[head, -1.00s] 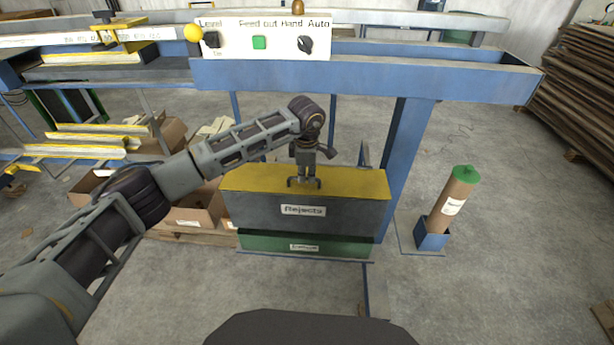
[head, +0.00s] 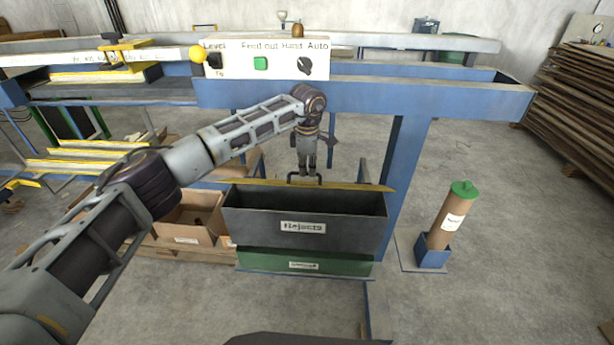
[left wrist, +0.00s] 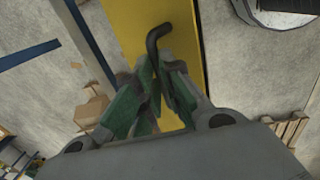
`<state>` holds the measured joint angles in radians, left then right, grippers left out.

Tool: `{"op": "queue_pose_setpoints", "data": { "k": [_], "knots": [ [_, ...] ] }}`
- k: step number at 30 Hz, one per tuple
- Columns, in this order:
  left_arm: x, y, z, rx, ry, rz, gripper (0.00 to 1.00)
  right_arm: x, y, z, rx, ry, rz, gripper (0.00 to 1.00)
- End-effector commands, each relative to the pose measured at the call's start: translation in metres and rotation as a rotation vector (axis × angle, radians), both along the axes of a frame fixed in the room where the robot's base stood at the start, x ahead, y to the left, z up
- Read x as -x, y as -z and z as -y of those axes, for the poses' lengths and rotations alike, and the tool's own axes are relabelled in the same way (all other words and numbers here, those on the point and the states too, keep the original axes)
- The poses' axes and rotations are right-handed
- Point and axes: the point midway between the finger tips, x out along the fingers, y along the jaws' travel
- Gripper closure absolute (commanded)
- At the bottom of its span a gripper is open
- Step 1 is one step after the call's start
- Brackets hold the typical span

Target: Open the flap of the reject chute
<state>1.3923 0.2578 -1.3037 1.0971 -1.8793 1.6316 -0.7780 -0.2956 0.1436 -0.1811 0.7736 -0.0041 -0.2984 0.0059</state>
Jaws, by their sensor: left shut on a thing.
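The reject chute (head: 247,221) is a dark grey box labelled "Rejects", under the blue frame in the head view. Its yellow flap (head: 353,186) stands raised at the back rim, seen almost edge-on, and the box's dark inside shows. My left gripper (head: 306,174) is above the back rim, shut on the flap's dark handle (head: 320,180). In the left wrist view the green-padded fingers (left wrist: 152,92) close around the bent dark handle (left wrist: 153,40), with the yellow flap (left wrist: 180,20) behind it. My right gripper is not in view.
A green box (head: 255,261) sits below the chute. A control panel (head: 275,62) with knobs and a green button is above on the blue frame. A brown tube with a green cap (head: 452,215) stands right. Cardboard boxes (head: 190,222) are left.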

Motion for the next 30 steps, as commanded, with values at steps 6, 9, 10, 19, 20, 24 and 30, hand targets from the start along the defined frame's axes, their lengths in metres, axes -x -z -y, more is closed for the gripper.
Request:
{"op": "queue_pose_setpoints", "data": {
  "k": [6,9,10,19,20,24,30],
  "knots": [
    [-0.0074,0.005,-0.0026,-0.004,-0.006,-0.002,1.0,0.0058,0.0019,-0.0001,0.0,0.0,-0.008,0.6],
    [-0.0083,0.0054,-0.0029,-0.005,-0.006,-0.003,1.0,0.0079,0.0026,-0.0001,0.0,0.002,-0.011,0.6],
    [-0.0084,0.0055,-0.003,-0.005,-0.006,-0.003,1.0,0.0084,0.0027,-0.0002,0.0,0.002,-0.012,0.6],
    [-0.0084,0.0069,-0.0039,-0.007,-0.007,-0.004,1.0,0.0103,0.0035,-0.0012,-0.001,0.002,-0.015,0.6],
    [-0.0084,0.0069,-0.0039,-0.007,-0.007,-0.004,0.9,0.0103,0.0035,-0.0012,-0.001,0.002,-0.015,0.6],
    [-0.0084,0.0066,-0.0041,-0.006,-0.008,-0.004,0.72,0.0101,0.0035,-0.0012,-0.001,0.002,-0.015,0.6],
    [-0.0082,0.0035,-0.003,-0.005,-0.005,-0.003,0.68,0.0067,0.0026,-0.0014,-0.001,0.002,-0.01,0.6]
  ]
}}
